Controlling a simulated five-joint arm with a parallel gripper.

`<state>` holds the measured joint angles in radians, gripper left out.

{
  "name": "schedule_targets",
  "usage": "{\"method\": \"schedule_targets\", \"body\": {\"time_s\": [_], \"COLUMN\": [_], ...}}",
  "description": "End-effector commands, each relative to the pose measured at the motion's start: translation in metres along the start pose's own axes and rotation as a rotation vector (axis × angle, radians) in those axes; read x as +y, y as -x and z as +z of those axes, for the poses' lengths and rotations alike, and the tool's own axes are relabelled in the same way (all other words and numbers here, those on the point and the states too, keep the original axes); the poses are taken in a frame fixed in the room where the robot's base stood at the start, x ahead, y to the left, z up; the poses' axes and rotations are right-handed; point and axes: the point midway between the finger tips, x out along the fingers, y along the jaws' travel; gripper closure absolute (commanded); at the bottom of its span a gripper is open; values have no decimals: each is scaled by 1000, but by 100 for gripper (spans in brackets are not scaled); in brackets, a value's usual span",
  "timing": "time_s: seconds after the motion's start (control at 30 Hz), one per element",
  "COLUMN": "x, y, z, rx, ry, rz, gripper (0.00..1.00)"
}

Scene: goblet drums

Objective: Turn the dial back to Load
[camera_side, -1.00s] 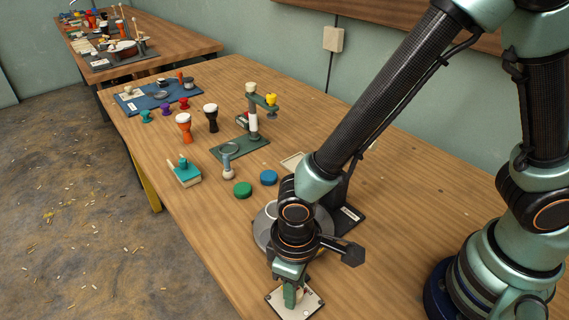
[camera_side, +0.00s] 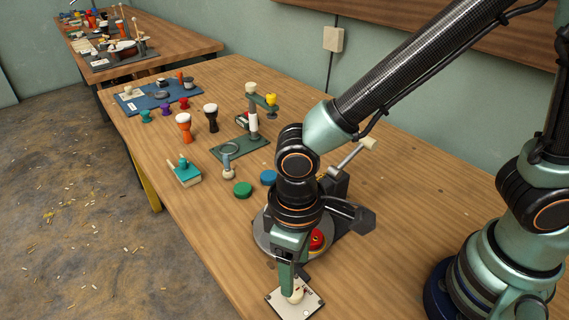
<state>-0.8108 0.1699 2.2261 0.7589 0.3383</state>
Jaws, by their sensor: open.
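The dial is a small cream knob (camera_side: 295,295) on a white plate (camera_side: 308,303) at the front edge of the table. Its pointer and the plate's lettering are too small or too covered to read. My gripper (camera_side: 290,284) points down, open, just above and around the top of the knob. I cannot tell whether a finger touches it. The near green finger hides part of the knob and plate.
A round grey turntable (camera_side: 262,236) with a red piece (camera_side: 316,239) stands right behind my gripper. Green (camera_side: 243,189) and blue (camera_side: 268,177) discs, a teal-topped block (camera_side: 185,173), a green press stand (camera_side: 254,125) and goblet drums (camera_side: 184,125) stand farther back. The table's left strip is clear.

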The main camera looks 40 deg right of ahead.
Motion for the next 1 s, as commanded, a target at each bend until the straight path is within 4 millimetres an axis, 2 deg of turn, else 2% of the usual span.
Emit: {"method": "schedule_targets", "body": {"time_s": [0.1, 0.3, 0.77, 0.87, 0.97, 1.0], "x": [-1, 0, 2, 16, 46, 62], "y": [23, 44, 51, 59, 75, 83], "z": [-1, 0, 0, -4, -8, -9], "rx": [5, 1, 3, 29, 86, 118], "ry": [1, 1, -3, -32, -89, -118], "rz": [-2, 0, -1, -10, -23, -27], "gripper": [33, 33, 33, 33, 33, 33]}}
